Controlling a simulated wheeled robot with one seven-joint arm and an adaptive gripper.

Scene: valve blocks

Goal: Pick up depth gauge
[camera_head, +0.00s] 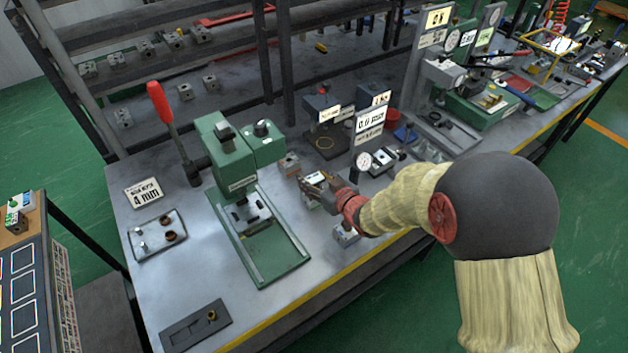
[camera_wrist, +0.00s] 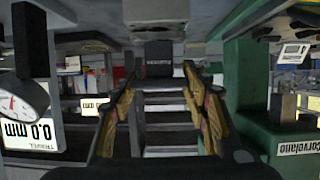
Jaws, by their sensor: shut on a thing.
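My gripper (camera_head: 318,188) is low over the middle of the workbench. In the wrist view its two tan-edged fingers (camera_wrist: 160,78) stand apart, and what they hold is hard to make out. A small pale block (camera_head: 312,204) shows right at the fingers in the head view, partly hidden by them. A round white dial gauge (camera_head: 364,161) stands just right of my gripper, apart from it. It shows at the left of the wrist view (camera_wrist: 20,105), beside a 0.0 mm display. I cannot tell for certain which thing is the depth gauge.
A green press (camera_head: 228,155) with a red-handled lever (camera_head: 160,103) stands left of my gripper. A small metal block (camera_head: 345,235) lies below my wrist near the bench's front edge. Signs and dark boxes stand behind. A tray (camera_head: 157,234) is at left.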

